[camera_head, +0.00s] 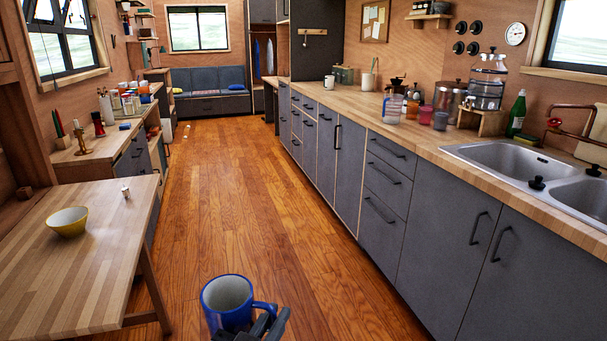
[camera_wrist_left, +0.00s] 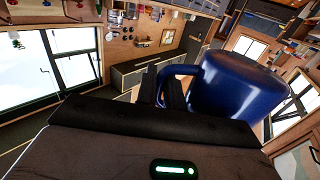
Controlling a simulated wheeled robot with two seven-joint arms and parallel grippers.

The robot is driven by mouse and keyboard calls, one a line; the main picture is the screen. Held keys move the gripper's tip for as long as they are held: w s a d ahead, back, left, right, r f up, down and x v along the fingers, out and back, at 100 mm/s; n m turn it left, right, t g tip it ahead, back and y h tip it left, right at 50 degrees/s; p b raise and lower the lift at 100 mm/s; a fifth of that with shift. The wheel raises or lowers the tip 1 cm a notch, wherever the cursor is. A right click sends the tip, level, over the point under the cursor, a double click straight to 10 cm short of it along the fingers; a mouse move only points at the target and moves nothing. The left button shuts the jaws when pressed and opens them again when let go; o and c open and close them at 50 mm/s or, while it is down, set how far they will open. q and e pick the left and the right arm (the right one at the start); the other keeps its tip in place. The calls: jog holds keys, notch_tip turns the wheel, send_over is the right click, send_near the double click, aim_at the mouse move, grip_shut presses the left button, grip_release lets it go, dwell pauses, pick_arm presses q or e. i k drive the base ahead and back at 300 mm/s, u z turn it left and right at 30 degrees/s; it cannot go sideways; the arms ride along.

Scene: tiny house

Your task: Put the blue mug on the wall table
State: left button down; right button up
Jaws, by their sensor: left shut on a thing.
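The blue mug (camera_head: 228,303) is upright at the bottom middle of the head view, its pale inside open to the top. My left gripper (camera_head: 265,326) is shut on the mug's handle, at its right side. In the left wrist view the mug (camera_wrist_left: 235,85) fills the right half, with its handle between the dark fingers (camera_wrist_left: 172,88). The mug is held in the air over the wooden floor. A light wooden table (camera_head: 100,215) by the left wall, probably the wall table, is left of the mug. My right gripper does not show.
A yellow bowl (camera_head: 68,222) and a small white cup-like item (camera_head: 126,192) stand on the wooden table; its front right part is bare. A long counter (camera_head: 400,130) with grey cabinets runs along the right. The wooden floor (camera_head: 225,190) between is clear, with tiny white bits farther back.

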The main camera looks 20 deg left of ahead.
aim_at(116, 219)
jog(key=u, duration=0.2)
jog(key=i, duration=2.45)
jog(key=u, duration=0.9)
jog(key=i, duration=1.7)
jog(key=u, duration=2.05)
jog(key=i, duration=0.8)
jog(key=u, duration=0.7)
